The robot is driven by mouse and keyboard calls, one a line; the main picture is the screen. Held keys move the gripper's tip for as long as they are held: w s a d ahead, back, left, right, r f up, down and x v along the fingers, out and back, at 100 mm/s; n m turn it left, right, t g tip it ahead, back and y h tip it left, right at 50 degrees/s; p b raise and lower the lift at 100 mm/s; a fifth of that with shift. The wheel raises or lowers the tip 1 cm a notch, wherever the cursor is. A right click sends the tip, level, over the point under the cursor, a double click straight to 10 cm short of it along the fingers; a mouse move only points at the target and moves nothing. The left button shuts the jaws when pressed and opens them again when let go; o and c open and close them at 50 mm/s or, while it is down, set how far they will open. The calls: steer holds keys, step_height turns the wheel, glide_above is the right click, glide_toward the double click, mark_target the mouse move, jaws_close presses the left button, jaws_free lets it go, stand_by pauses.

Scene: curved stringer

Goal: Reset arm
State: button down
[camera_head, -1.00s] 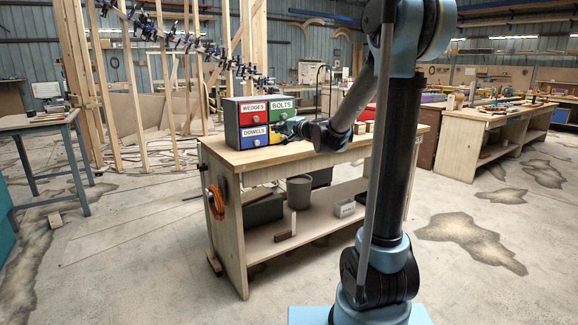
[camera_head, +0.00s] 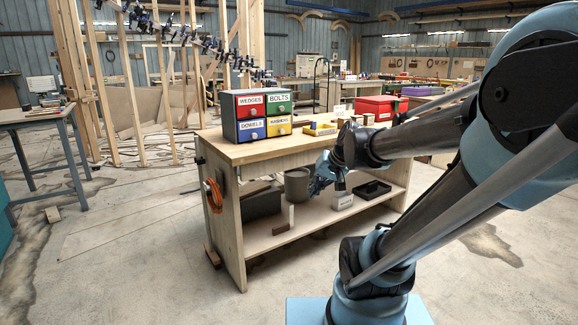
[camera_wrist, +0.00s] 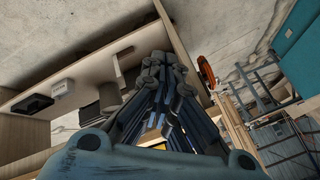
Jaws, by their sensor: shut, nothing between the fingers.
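My arm folds back toward the right of the head view. The drawer cabinet (camera_head: 258,116) stands on the workbench (camera_head: 229,222), with drawers labelled WEDGES, BOLTS and DOWELS; the fourth label is hard to read. All its visible drawers look shut.
The bench's lower shelf holds a grey bucket (camera_head: 297,186), a white box (camera_head: 342,200) and a black tray (camera_head: 372,189). An orange coil (camera_head: 213,193) hangs on the bench's side. A red box (camera_head: 381,107) sits on the top.

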steer(key=s+d+f+g+h, duration=0.1)
steer(key=s+d+f+h, duration=0.1)
steer(key=s+d+f, duration=0.2)
steer(key=s+d+f+g+h, duration=0.2)
steer(key=s+d+f+h, duration=0.1)
steer(key=s+d, duration=0.4)
steer(key=s+f, duration=0.1)
steer(key=s, duration=0.2)
steer(key=shift+s+f, duration=0.15)
steer(key=shift+f, duration=0.25)
